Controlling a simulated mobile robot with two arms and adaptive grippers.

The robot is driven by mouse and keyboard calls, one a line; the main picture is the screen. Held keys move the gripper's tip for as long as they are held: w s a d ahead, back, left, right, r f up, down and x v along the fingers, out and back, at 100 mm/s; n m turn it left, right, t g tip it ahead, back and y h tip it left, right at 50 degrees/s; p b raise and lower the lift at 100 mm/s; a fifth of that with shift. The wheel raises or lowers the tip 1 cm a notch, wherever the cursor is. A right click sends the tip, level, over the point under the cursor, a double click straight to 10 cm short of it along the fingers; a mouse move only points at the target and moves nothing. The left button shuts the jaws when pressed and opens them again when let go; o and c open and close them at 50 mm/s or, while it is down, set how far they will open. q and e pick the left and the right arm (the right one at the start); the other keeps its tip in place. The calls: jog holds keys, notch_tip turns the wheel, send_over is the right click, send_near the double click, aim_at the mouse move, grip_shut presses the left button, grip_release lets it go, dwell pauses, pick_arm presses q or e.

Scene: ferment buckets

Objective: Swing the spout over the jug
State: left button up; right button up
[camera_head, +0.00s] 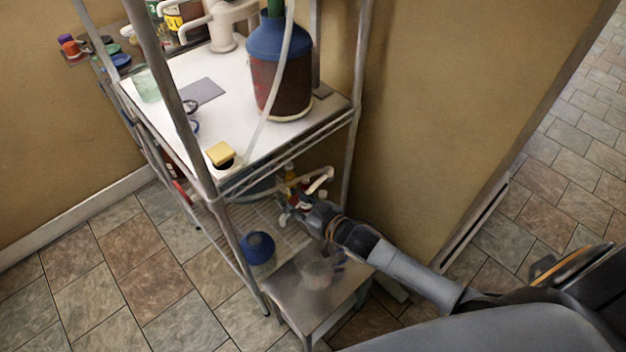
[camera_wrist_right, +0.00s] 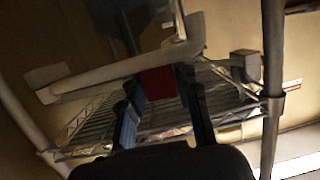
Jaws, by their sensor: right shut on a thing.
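The spout is a pale bent pipe (camera_head: 319,181) below the white shelf top, near the rack's right post. In the right wrist view the spout (camera_wrist_right: 120,71) runs across the upper part, with a bend at its right end. My right gripper (camera_head: 292,206) reaches in under the shelf and is shut at the spout; in the right wrist view its fingers (camera_wrist_right: 160,92) close around a red piece just below the pipe. A clear vessel, apparently the jug (camera_head: 318,273), is faint on a low metal stand. My left gripper is out of view.
A blue-topped bucket (camera_head: 280,70) with a pale hose stands on the white shelf (camera_head: 215,110). A round blue container (camera_head: 257,247) is below, near the wire rack (camera_head: 205,238). The low stand (camera_head: 285,292) is under my arm. Rack posts flank the space.

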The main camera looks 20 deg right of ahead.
jog(key=shift+s+a+f, duration=0.1)
jog(key=shift+s+a, duration=0.1)
jog(key=shift+s+d+n+y+p, duration=0.3)
jog(key=shift+s+d+y+p, duration=0.1)
jog(key=shift+s, duration=0.25)
jog(key=shift+s+d, duration=0.1)
jog(key=shift+s, duration=0.05)
jog(key=shift+s+d+f+n+g+y, duration=0.1)
jog(key=shift+s+d+n+g+y, duration=0.35)
jog(key=shift+s+d, duration=0.25)
jog(key=shift+s, duration=0.1)
